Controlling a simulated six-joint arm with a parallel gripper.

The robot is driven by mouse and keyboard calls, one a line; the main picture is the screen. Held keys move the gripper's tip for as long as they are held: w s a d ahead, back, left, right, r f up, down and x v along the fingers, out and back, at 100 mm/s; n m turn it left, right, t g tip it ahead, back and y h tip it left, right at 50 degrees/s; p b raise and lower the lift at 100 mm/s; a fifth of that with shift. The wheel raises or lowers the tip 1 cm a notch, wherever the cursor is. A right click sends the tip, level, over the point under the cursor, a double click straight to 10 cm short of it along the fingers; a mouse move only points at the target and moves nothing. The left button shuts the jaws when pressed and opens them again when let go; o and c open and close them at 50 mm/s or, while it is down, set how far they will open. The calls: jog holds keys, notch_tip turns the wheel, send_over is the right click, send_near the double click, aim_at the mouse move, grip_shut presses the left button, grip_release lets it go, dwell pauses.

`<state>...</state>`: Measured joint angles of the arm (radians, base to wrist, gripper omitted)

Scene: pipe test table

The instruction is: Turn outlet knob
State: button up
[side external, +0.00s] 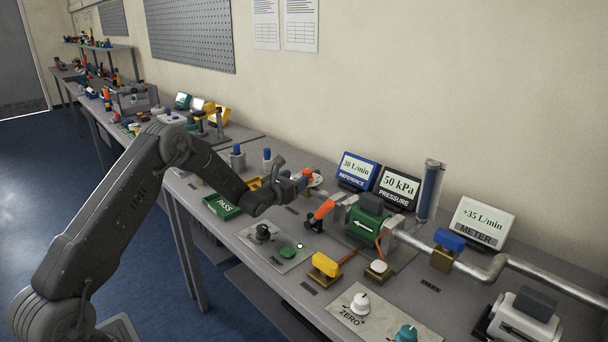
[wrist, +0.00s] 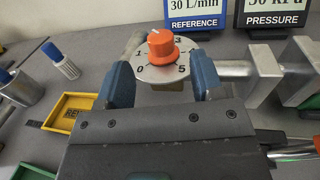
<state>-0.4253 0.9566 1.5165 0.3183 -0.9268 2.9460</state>
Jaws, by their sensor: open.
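An orange knob (wrist: 162,46) with a white pointer mark sits on a round white dial numbered 0 to 5 in the wrist view. The mark is near the top of the knob. The knob also shows in the side view (side external: 308,173), partly behind my gripper (side external: 296,184). In the wrist view my gripper (wrist: 162,66) is open, with one blue finger to the left and one to the right of the dial's lower part. The knob lies between and slightly beyond the fingertips, with visible gaps on both sides.
A REFERENCE display (side external: 357,171) reading 30 L/min and a PRESSURE display (side external: 397,187) reading 50 kPa stand behind. A green pump-like block (side external: 366,224) and an orange-handled valve (side external: 322,211) are to the right. A yellow tray (wrist: 72,112) lies left of my gripper.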

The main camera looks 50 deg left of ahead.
aim_at(304, 173)
jog(key=shift+w+a, duration=0.25)
jog(key=shift+w, duration=1.05)
jog(key=shift+w+a, duration=0.2)
jog(key=shift+w, duration=1.05)
jog(key=shift+c, duration=0.2)
jog(key=c, duration=0.9)
